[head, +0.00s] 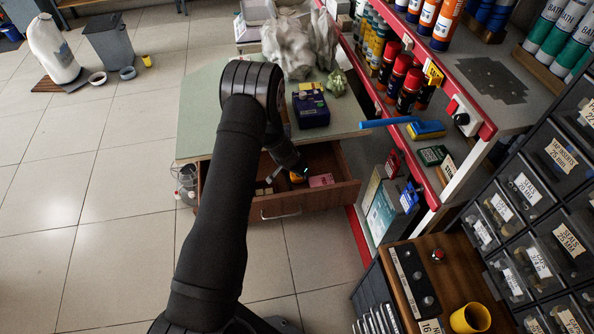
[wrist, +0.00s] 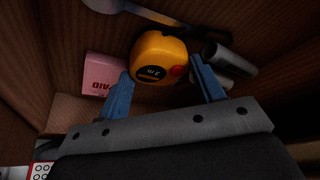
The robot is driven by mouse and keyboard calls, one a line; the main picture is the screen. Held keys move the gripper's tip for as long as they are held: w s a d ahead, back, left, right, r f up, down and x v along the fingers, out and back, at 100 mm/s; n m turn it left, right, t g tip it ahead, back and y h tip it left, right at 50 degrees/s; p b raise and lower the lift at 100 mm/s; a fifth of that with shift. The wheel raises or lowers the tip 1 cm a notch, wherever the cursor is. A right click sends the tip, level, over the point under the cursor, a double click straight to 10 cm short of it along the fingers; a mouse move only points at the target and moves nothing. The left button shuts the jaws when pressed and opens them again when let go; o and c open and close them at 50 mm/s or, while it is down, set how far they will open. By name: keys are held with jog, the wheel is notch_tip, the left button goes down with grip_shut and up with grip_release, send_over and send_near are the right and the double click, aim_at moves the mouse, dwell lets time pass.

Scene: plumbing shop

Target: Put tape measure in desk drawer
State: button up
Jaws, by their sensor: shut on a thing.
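The yellow tape measure (wrist: 160,55) is between the two blue fingers of my gripper (wrist: 163,85) in the wrist view, and my gripper is shut on it. In the head view a small yellow part of the tape measure (head: 297,178) shows below my gripper (head: 299,171), inside the open desk drawer (head: 318,201). The wooden drawer interior (wrist: 60,60) surrounds it in the wrist view. I cannot tell whether the tape measure touches the drawer bottom.
A pink box (head: 321,180) lies in the drawer, right of my gripper. Dark cylinders (wrist: 232,62) and a spoon-like metal thing (wrist: 122,8) lie near the tape measure.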

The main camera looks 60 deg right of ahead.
jog(key=shift+f, duration=0.15)
jog(key=o, duration=1.2)
jog(key=v, duration=1.2)
jog(key=x, duration=1.2)
